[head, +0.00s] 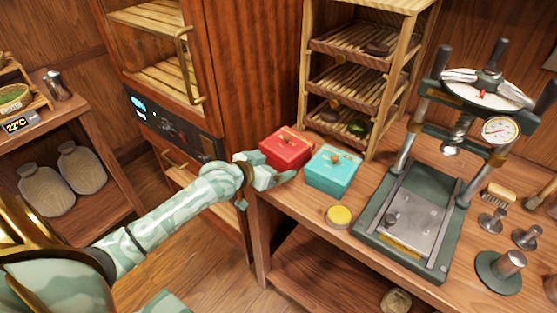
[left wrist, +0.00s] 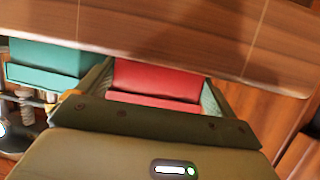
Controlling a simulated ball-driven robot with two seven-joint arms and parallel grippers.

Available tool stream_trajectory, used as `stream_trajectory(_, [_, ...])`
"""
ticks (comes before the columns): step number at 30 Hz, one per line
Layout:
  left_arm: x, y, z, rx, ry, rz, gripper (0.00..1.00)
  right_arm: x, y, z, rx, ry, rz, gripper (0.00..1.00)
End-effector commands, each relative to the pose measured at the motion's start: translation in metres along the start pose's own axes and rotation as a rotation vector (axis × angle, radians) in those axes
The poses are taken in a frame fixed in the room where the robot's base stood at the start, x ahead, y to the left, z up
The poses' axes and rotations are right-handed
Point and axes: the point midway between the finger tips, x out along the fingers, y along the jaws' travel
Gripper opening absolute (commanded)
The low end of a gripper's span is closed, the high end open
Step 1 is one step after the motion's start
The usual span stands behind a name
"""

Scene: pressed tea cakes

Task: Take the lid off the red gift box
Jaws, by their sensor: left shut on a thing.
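The red gift box (head: 284,164) stands at the left front corner of the wooden counter. My left gripper (head: 274,177) reaches in from the left, at the front of the box. In the left wrist view the red box (left wrist: 158,78) and the lid's edge (left wrist: 152,103) lie between the two fingers, which are shut on the lid's sides. Part of the box front is hidden behind the gripper. My right gripper is not in view.
A teal gift box (head: 331,176) stands close to the right. A yellow round tin (head: 339,216) is in front of it. A slatted rack (head: 345,88) rises behind, and a press (head: 412,215) stands to the right. A wooden cabinet (head: 245,60) is behind left.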

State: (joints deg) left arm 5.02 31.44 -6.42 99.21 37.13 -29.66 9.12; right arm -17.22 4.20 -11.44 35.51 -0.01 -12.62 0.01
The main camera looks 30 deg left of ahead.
Motion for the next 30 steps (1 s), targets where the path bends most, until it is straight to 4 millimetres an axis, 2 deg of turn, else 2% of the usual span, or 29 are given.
stream_trajectory(5, [-0.008,0.0,-0.02,0.003,0.004,0.0,0.7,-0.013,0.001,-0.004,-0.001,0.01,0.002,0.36])
stream_trajectory(7, [-0.014,0.0,-0.034,0.002,0.007,0.0,0.7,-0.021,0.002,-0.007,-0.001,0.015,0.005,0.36])
stream_trajectory(16, [-0.069,0.04,-0.079,0.0,0.007,0.002,0.7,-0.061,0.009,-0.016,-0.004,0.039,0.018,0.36])
stream_trajectory(24, [-0.115,0.088,-0.084,-0.004,0.002,0.002,0.7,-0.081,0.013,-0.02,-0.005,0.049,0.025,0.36])
stream_trajectory(30, [-0.13,0.105,-0.085,-0.001,0.001,0.0,0.7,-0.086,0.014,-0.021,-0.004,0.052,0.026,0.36])
